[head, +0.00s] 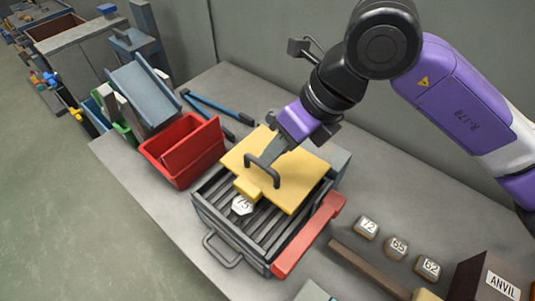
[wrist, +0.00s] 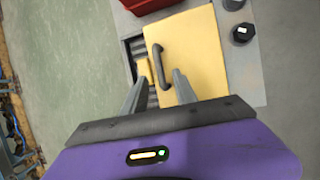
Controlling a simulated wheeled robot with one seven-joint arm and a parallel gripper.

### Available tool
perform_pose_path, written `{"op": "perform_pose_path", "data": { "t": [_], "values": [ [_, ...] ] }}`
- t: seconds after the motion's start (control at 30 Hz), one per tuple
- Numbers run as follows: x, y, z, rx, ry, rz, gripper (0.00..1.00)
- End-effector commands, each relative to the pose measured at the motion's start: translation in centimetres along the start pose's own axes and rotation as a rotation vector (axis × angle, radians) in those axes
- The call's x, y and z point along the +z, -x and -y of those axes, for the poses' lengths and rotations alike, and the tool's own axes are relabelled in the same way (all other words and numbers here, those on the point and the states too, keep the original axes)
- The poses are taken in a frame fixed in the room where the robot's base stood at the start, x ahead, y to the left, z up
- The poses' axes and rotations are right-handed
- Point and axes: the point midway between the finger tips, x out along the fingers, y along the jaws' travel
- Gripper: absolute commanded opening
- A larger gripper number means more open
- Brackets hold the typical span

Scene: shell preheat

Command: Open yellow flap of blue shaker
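The blue shaker (head: 203,215) is a grey-blue box with dark slats on the bench. Its yellow flap (head: 305,170) lies over the rear part of the box, with slats bare in front. The flap has a dark bar handle (head: 265,172) and a small yellow tab at its front edge. My gripper (head: 285,143) is over the flap by the handle. In the wrist view its two fingers (wrist: 158,88) are apart, with the handle (wrist: 157,62) ahead between them. Nothing is held. Whether a finger touches the handle I cannot tell.
A white piece marked 75 (head: 242,205) sits on the slats. A red bar (head: 310,235) runs along the shaker's right side. A red bin (head: 183,150) stands left. Numbered blocks (head: 397,247) and the ANVIL box (head: 490,280) are right. Blue-handled tongs (head: 217,108) lie behind.

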Motion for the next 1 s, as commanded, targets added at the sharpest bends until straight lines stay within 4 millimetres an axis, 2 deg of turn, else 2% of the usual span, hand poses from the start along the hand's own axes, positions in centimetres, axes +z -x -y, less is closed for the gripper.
{"op": "perform_pose_path", "data": {
  "t": [0.1,0.3,0.63,0.8,1.0],
  "values": [
    [0.0,-1.8,-0.1,0.003,0.001,0.0,0.34],
    [0.0,-3.6,-0.1,0.003,0.0,0.001,0.34],
    [0.0,-4.0,-0.1,0.001,0.002,0.002,0.34],
    [0.0,-4.0,-0.1,0.001,0.002,0.002,0.01],
    [0.0,-4.0,-0.1,0.001,0.002,0.002,0.0]
  ]
}}
